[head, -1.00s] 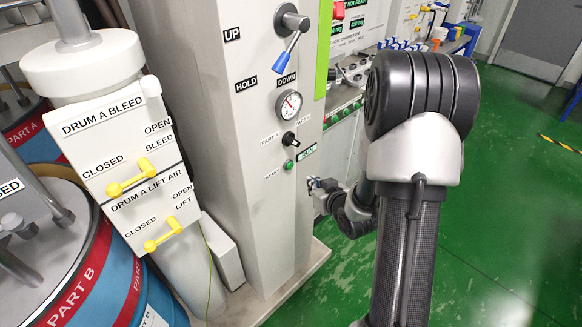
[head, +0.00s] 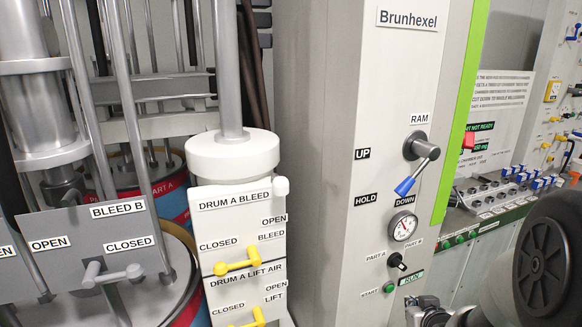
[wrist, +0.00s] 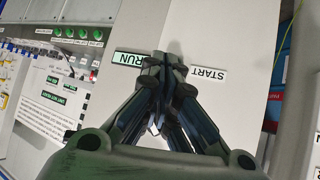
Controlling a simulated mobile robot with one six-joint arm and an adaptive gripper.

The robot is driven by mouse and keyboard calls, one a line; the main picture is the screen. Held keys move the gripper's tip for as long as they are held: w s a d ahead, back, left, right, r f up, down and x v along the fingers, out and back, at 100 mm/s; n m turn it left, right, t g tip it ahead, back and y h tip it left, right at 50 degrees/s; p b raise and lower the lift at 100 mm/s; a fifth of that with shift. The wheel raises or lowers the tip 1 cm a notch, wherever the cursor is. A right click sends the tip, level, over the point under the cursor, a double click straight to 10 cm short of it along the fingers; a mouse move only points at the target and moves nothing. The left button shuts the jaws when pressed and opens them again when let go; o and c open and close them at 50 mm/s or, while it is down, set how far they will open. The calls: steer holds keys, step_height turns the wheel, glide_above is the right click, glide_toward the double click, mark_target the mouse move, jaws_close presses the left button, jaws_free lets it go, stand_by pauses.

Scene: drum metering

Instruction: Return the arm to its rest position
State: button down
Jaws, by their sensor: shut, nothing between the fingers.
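My gripper (wrist: 160,75) is shut and empty in the wrist view, its fingertips in front of the grey cabinet face between the RUN label (wrist: 132,59) and the START label (wrist: 207,74). The fingers hide what lies between those labels. In the head view my arm is at the lower right, and part of the gripper end shows at the bottom edge. It is just below the green START button (head: 389,287) of the grey Brunhexel cabinet (head: 330,130). I cannot tell whether the fingers touch the cabinet.
The ram lever (head: 420,150) with a blue grip sticks out of the cabinet above my arm. Yellow drum A handles (head: 236,266) and the Bleed B handle (head: 112,274) are at the left. A bench with a blue-capped rack (head: 525,177) is behind at right.

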steer(key=s+a+r+g, duration=0.3)
steer(key=s+a+r, duration=0.4)
steer(key=s+r, duration=0.25)
steer(key=s+a+r+g+y, duration=0.1)
steer(key=s+a, duration=0.3)
steer(key=s, duration=0.4)
steer(key=s+a+r+g, duration=0.1)
steer(key=s+a+r, duration=0.2)
steer(key=s, duration=0.6)
steer(key=shift+s+a+n+g+y, duration=0.2)
steer(key=shift+a+n+g+y, duration=0.2)
steer(key=shift+a, duration=0.7)
